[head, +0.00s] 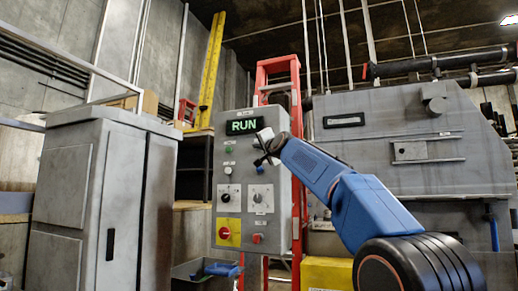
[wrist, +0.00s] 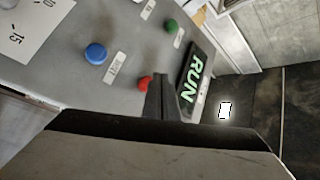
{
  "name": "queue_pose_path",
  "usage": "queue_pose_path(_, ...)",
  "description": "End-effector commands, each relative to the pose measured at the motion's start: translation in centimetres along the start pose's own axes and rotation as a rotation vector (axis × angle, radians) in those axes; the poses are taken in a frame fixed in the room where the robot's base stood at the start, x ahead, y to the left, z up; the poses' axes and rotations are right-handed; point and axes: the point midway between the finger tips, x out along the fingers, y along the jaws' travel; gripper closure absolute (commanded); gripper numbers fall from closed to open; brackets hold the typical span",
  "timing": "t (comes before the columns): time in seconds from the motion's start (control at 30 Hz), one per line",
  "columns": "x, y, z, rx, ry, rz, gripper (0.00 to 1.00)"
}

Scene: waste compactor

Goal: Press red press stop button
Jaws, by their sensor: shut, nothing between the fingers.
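The grey control panel (head: 243,213) stands upright, with a lit display (head: 244,126) reading RUN in green. In the wrist view, a small red button (wrist: 144,83) sits below the display and across from a green button (wrist: 171,26). My gripper (head: 266,152) is shut and empty, at the panel's upper right, hiding that red button in the head view.
A blue button (wrist: 95,53) lies near the red one. Lower on the panel are a red knob (head: 225,233) on a yellow plate and a red switch (head: 257,238). A grey cabinet (head: 75,175) stands left; a red ladder (head: 280,68) rises behind.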

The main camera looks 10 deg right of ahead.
Motion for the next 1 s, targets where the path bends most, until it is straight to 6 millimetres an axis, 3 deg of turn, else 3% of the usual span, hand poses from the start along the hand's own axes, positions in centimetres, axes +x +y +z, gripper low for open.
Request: queue_pose_path(1.0,0.62,0.46,-0.44,0.001,0.000,0.001,1.00)
